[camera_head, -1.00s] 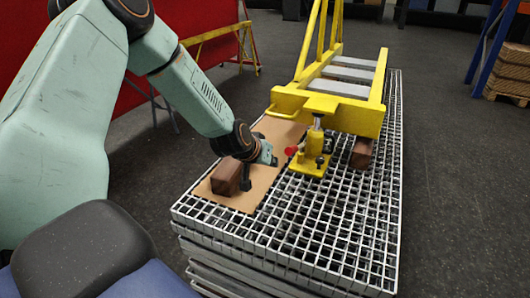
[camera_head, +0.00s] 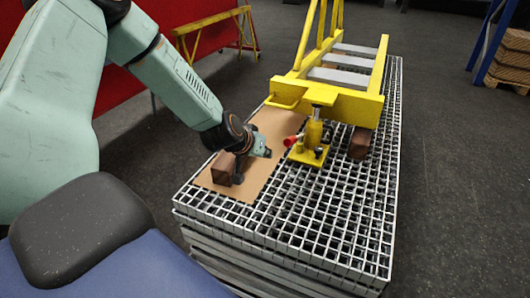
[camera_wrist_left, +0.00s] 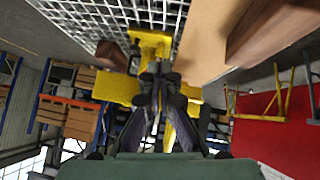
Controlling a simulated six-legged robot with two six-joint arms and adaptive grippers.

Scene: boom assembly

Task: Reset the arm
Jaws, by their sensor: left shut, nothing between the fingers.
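My left arm comes in from the left in the head view. Its gripper (camera_head: 262,152) is shut and empty above the brown cardboard sheet (camera_head: 238,191), close to a dark wooden block (camera_head: 224,170). The gripper's fingers also show in the left wrist view (camera_wrist_left: 160,85), in front of the yellow jack. The yellow jack (camera_head: 310,150) with a red end stands on the grating just right of the gripper, apart from it. My right gripper is not in view.
A yellow boom frame (camera_head: 340,104) lies over the stacked metal grating (camera_head: 320,225), with its end beam at the jack's top. A second wooden block (camera_head: 359,143) sits beneath it. A red panel and yellow trestle (camera_head: 215,35) stand behind left. The grating's front is clear.

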